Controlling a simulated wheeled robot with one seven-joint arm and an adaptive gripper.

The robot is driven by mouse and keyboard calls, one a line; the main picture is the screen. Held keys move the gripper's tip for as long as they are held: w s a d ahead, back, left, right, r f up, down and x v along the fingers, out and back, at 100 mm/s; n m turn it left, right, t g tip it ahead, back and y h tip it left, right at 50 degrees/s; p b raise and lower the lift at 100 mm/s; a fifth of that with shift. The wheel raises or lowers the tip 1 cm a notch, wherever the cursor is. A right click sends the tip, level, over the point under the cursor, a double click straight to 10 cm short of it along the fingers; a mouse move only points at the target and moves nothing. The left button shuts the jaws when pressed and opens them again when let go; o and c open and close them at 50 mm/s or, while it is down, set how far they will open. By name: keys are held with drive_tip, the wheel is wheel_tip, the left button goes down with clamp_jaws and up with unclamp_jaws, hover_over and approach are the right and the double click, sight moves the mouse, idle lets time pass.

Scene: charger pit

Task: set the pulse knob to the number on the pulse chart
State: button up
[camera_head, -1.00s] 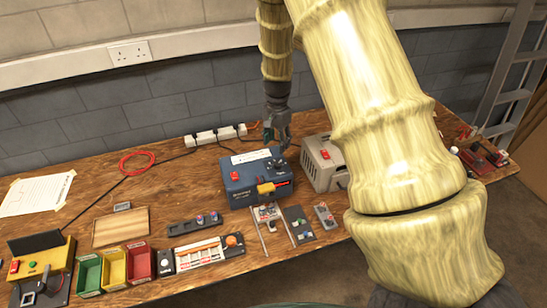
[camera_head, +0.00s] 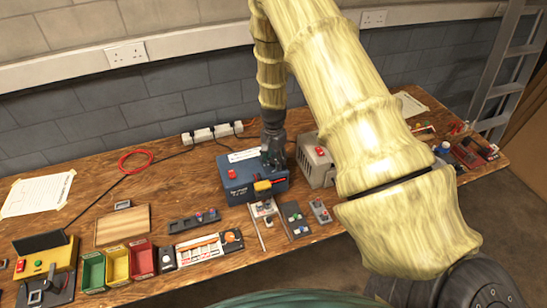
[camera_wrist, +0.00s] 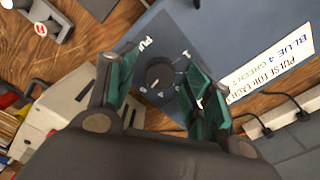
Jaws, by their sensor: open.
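The pulse knob (camera_wrist: 159,74) is a dark round knob on a dark plate on top of the blue box (camera_head: 240,188). White marks and lettering ring it; its setting is not clear to me. In the wrist view my gripper (camera_wrist: 161,88) is open, with one green-padded finger on each side of the knob; I cannot tell if they touch it. In the head view my gripper (camera_head: 272,158) is over the back right of the box and hides the knob. The pulse chart (camera_wrist: 277,72) is a white label beside the knob; I read "PULSE FOR EACH", "BLUE 4", "GREEN 2".
The box also carries a red switch (camera_head: 232,174) and a yellow part (camera_head: 263,186) at its front. A grey unit (camera_head: 314,172) stands close on the right. A white power strip (camera_head: 212,133) lies behind. Small switch panels (camera_head: 295,219) and coloured bins (camera_head: 117,262) sit in front.

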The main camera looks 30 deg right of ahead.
drive_tip(key=shift+f, duration=0.1)
drive_tip(key=c, duration=1)
drive_tip(key=shift+n, duration=0.3)
drive_tip(key=n+b, duration=0.2)
drive_tip(key=shift+f+n, duration=0.15)
drive_tip(key=shift+n, duration=0.25)
drive_tip(key=n+b, duration=0.2)
drive_tip(key=n, duration=0.2)
drive_tip(key=shift+n, duration=0.3)
drive_tip(key=n+b, duration=0.1)
drive_tip(key=n, duration=0.2)
drive_tip(key=shift+n, duration=0.3)
drive_tip(key=shift+n+b, duration=0.35)
drive_tip(key=shift+n, duration=1.65)
